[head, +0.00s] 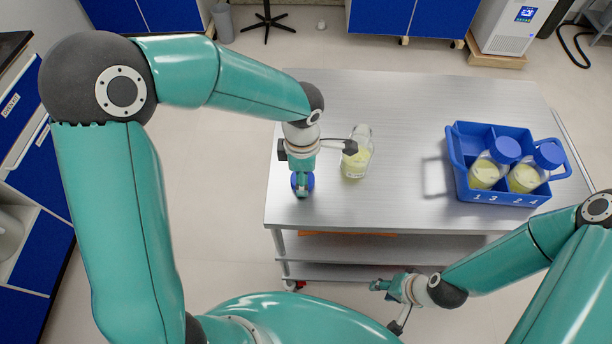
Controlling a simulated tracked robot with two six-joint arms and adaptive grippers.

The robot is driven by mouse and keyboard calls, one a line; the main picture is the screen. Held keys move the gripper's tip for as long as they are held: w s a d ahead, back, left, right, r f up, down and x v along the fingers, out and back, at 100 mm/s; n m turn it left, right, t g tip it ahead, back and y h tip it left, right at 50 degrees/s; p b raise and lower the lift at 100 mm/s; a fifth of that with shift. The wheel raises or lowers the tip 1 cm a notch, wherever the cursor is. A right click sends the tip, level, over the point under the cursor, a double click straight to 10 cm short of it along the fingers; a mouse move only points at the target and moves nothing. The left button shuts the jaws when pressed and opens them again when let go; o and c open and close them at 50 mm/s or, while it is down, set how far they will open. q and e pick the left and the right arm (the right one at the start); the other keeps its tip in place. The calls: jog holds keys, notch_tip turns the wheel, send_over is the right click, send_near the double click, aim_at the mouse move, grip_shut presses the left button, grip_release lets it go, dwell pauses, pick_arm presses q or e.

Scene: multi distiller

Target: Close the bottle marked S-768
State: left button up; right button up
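An uncapped clear bottle (357,155) with pale yellow liquid stands on the metal table, left of its middle. Its label is too small to read. A blue cap (309,183) is to its left, near the table's left edge. My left gripper (302,188) points down right over this cap and partly hides it. I cannot tell whether its fingers grip the cap or whether the cap touches the table. My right gripper (374,285) is low in front of the table, away from the bottles, with nothing visible in it. Its finger opening is unclear.
A blue crate (487,197) with numbered compartments stands on the right of the metal table (420,110). It holds two blue-capped bottles of yellow liquid, one (487,172) at left and one (526,177) at right. The table between bottle and crate is clear.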

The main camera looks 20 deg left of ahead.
pick_arm(q)
notch_tip(320, 180, up, 20)
dwell(0.5)
jog(key=shift+f, duration=0.15)
